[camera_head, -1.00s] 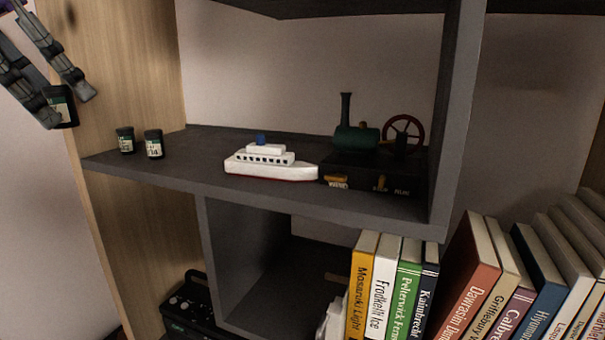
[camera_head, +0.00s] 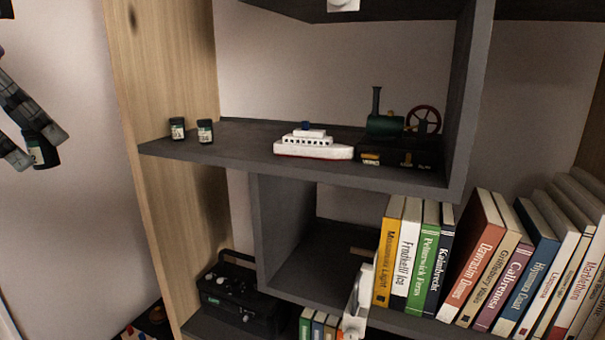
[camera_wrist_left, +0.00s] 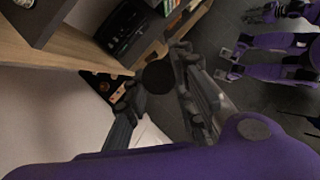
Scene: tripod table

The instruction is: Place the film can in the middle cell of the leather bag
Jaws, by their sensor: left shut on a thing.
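My left gripper (camera_head: 42,148) is at the left edge of the head view, shut on a small dark film can (camera_head: 41,151) with a green and white label. It holds the can in the air in front of the pale wall, left of the shelf unit. In the left wrist view the can (camera_wrist_left: 158,76) shows as a dark round end between the two fingers. Two similar film cans stand on the upper shelf, the left one (camera_head: 177,129) and the right one (camera_head: 205,131). I do not see the leather bag in these views. My right gripper does not show clearly.
The grey shelf (camera_head: 240,150) also bears a white toy ship (camera_head: 313,146) and a model steam engine (camera_head: 385,126). A black radio-like box (camera_head: 240,297) stands below. Books (camera_head: 420,255) fill the lower right. The space around the held can is clear.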

